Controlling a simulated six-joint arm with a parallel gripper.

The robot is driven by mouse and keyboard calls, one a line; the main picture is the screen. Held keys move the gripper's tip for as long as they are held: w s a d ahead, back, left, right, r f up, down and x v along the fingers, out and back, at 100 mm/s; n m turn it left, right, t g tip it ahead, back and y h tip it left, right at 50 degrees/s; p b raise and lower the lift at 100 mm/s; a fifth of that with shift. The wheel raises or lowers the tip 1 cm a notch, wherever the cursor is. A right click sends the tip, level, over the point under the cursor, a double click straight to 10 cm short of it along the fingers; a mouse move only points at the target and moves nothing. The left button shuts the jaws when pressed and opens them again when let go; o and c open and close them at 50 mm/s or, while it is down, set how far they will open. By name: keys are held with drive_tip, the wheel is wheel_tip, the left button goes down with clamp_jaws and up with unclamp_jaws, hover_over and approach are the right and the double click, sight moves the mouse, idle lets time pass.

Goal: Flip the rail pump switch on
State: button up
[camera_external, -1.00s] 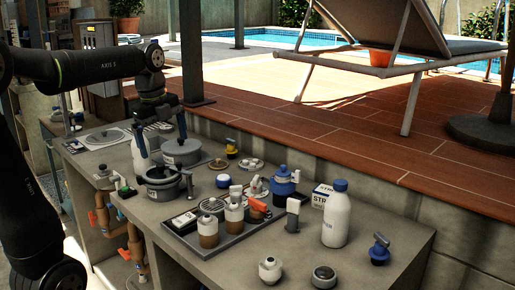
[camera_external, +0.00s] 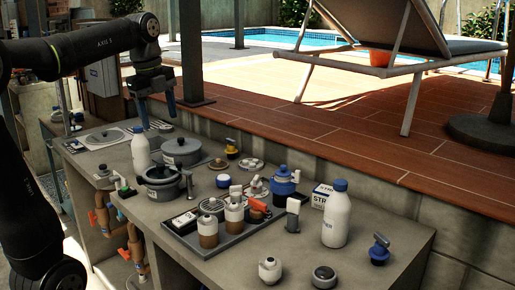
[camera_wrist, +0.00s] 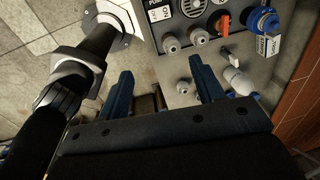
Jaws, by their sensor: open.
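My gripper (camera_external: 157,112) is open and empty above the far left of the counter, behind the white bottle (camera_external: 141,148). In the wrist view its two dark blue fingers (camera_wrist: 162,88) are spread wide with nothing between them. A small black-and-white plate (camera_wrist: 160,12) with lettering that seems to read PUMP is at the top of the wrist view, beyond the fingers. A black-and-white piece on the tray (camera_external: 184,219) in the external view may be the same plate. I cannot make out a switch lever or its position.
A post (camera_external: 191,50) rises behind my gripper.

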drive_tip(key=shift+g, duration=0.9)
drive_tip(key=w+f, duration=0.1)
drive_tip(key=f, duration=0.1)
drive_tip(key=w+f, duration=0.1)
drive_tip(key=f, duration=0.2)
drive_tip(key=w+d+f, duration=0.1)
drive_tip(key=f, duration=0.2)
drive_tip(key=shift+w, duration=0.35)
drive_tip(key=c, duration=1.1)
drive_tip(key=shift+g+h, duration=0.6)
drive_tip(key=shift+h, duration=0.1)
drive_tip(key=f, duration=0.2)
drive_tip(key=w+f, duration=0.1)
drive_tip(key=f, duration=0.2)
drive_tip(key=w+f, duration=0.1)
drive_tip(key=f, duration=0.1)
drive_tip(key=shift+w+d+f, duration=0.15)
drive_tip(key=shift+d+f, duration=0.05)
drive_tip(key=shift+f, duration=0.05)
clamp_jaws()
